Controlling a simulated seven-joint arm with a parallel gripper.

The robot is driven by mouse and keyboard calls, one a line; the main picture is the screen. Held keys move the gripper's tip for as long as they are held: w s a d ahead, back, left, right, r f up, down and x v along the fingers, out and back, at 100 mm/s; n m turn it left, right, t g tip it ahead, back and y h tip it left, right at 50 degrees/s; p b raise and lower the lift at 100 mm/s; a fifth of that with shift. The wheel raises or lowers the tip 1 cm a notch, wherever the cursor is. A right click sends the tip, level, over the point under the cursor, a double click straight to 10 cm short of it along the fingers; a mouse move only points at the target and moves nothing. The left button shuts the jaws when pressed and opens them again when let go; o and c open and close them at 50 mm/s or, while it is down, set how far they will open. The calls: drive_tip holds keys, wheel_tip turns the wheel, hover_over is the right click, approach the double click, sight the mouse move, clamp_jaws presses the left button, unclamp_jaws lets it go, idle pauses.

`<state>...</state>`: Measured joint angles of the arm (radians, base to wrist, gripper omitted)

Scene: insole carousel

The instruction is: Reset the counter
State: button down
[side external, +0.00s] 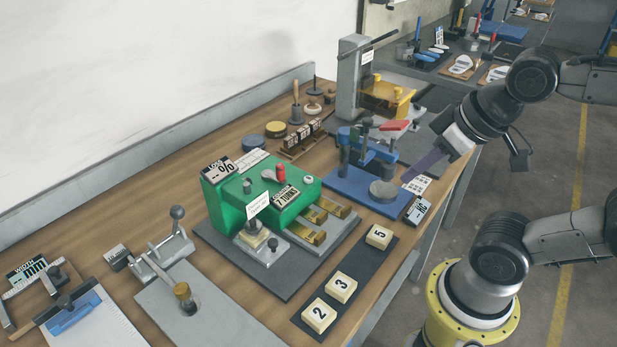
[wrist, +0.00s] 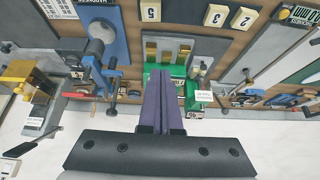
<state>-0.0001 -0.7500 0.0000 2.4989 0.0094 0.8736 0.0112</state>
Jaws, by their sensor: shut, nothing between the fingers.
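The green machine (side external: 240,212) stands on a dark plate in the middle of the bench. Its sloped top carries a counter label that seems to read "7 TURNS" (side external: 285,198), a red-tipped lever (side external: 281,173) and a pale round knob (side external: 308,180). A "LOAD --%" display (side external: 219,168) stands at its back left. My gripper (side external: 405,180), with long purple fingers, is shut and empty above the blue fixture, right of the machine and apart from it. In the wrist view the shut fingers (wrist: 162,75) point toward the green machine (wrist: 180,72) and hide part of it.
A blue fixture (side external: 352,184) with upright posts lies under my gripper. A dark strip (side external: 362,263) with numbered blocks runs along the front edge. A grey post (side external: 350,85) stands behind. A lever fixture (side external: 175,250) is at the left.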

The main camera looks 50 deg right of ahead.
drive_tip(key=w+a+r+m+t+y, duration=0.1)
drive_tip(key=w+a+r+m+t, duration=0.1)
drive_tip(key=w+r, duration=0.35)
drive_tip(key=m+t, duration=0.1)
drive_tip(key=m, duration=0.5)
hover_over(308, 180)
wheel_tip(308, 180, down, 7)
drive_tip(key=shift+s+d+f, duration=0.2)
drive_tip(key=shift+s+d, duration=0.05)
drive_tip(key=shift+s, duration=0.15)
drive_tip(key=shift+f, duration=4.4)
